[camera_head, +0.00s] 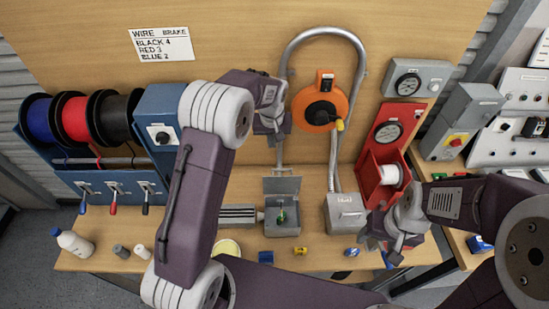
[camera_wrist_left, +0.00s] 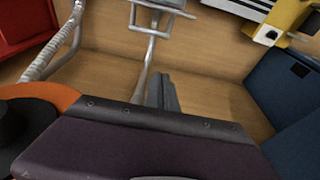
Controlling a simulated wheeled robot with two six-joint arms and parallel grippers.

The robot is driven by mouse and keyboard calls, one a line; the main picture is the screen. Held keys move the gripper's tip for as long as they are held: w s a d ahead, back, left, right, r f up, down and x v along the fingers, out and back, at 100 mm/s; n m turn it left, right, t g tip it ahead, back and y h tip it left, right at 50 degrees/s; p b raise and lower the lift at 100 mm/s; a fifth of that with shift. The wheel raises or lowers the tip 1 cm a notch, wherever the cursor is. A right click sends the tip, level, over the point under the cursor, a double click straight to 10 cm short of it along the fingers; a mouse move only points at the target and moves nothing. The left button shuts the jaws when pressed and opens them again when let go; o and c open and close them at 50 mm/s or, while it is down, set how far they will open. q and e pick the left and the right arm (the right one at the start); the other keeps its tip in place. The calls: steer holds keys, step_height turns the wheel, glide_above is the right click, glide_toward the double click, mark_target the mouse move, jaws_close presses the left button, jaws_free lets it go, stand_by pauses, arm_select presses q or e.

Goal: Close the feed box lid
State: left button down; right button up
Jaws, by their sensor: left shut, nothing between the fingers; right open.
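The grey feed box (camera_head: 283,229) stands on the bench near the middle in the head view. Its lid (camera_head: 282,185) is open and stands up at the back. A green part shows inside the box. My left gripper (camera_head: 279,135) is shut and empty, above and behind the lid, in front of the wooden back panel and apart from the box. Its closed grey fingers seem to show in the left wrist view (camera_wrist_left: 162,93). My right gripper (camera_head: 393,252) is open at the right of the bench, below the red unit and away from the feed box.
An orange reel (camera_head: 318,108) hangs on the panel beside my left gripper. A bent grey conduit (camera_head: 362,75) runs down to a closed grey box (camera_head: 346,215) right of the feed box. Small blue and yellow parts lie along the front edge. Wire spools (camera_head: 75,118) stand at left.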

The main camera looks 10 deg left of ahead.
mark_target(282, 180)
arm_select(q)
steer(key=d+p+x, duration=0.1)
steer(key=p+x, duration=0.2)
steer(key=x, duration=0.7)
steer(key=s, duration=0.1)
steer(key=s+d+p, duration=0.1)
steer(key=s+p, duration=0.1)
steer(key=shift+s+d+r, duration=0.2)
steer(key=shift+s+r, duration=0.05)
steer(key=shift+r, duration=0.05)
arm_select(e)
steer(key=r, duration=0.1)
steer(key=d+r, duration=0.1)
steer(key=r, duration=0.2)
steer(key=shift+w+d+r, duration=0.2)
steer(key=shift+d+r, duration=0.05)
steer(key=shift+r, duration=0.1)
arm_select(q)
steer(key=shift+a+f, duration=0.1)
steer(key=shift+a, duration=0.1)
arm_select(e)
steer(key=shift+w+a, duration=0.1)
steer(key=shift+a, duration=0.1)
